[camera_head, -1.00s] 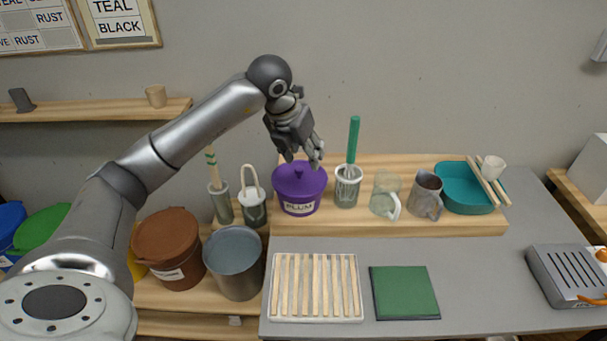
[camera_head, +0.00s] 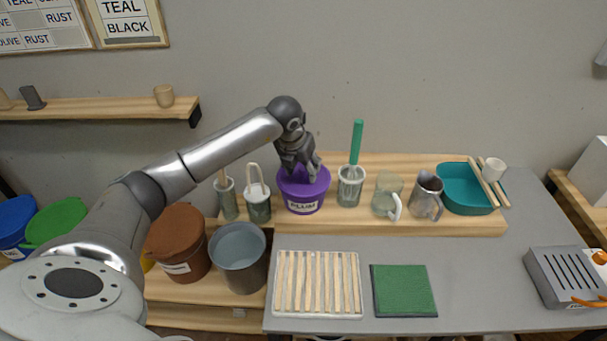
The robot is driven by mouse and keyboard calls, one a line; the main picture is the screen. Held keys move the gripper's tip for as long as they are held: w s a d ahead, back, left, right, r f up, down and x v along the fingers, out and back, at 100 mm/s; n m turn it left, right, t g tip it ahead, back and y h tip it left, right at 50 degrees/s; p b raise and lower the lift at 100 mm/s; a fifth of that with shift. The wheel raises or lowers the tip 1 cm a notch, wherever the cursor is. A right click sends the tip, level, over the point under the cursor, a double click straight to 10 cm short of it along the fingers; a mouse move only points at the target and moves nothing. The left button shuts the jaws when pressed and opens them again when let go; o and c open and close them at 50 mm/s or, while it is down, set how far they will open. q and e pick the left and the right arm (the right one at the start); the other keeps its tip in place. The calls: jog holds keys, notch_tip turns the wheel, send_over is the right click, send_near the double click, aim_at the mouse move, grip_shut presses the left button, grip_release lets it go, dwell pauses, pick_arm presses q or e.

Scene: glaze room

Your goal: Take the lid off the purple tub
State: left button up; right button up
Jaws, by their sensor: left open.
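The purple tub (camera_head: 303,204) with a "PLUM" label stands upright on the raised wooden shelf at the back of the table. Its purple lid (camera_head: 322,182) is on it. The lid's knob is hidden behind my left gripper (camera_head: 302,177). My left gripper points down over the lid with its fingers at the lid's middle, open. I cannot tell whether the fingers touch the lid or knob. My right gripper is not in view.
Close left of the tub stand grey-green holders (camera_head: 258,205); close right, a whisk holder with a green handle (camera_head: 356,142), a glass jug (camera_head: 386,196), a metal pitcher (camera_head: 425,196) and a teal basin (camera_head: 466,190). A slatted rack (camera_head: 317,316) and green pad (camera_head: 404,291) lie in front.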

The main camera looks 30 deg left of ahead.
pick_arm(q)
jog(key=shift+f, duration=0.15)
jog(key=c, duration=1.1)
jog(key=shift+o, duration=0.2)
jog(key=shift+r+b, duration=0.6)
jog(key=shift+r, duration=0.1)
jog(key=s+a+r+b, duration=0.5)
jog(key=s+a+r, duration=0.2)
jog(key=s+r, duration=0.4)
jog(key=shift+s+r+b, duration=0.35)
jog(key=shift+s+b, duration=0.05)
jog(key=shift+s, duration=0.05)
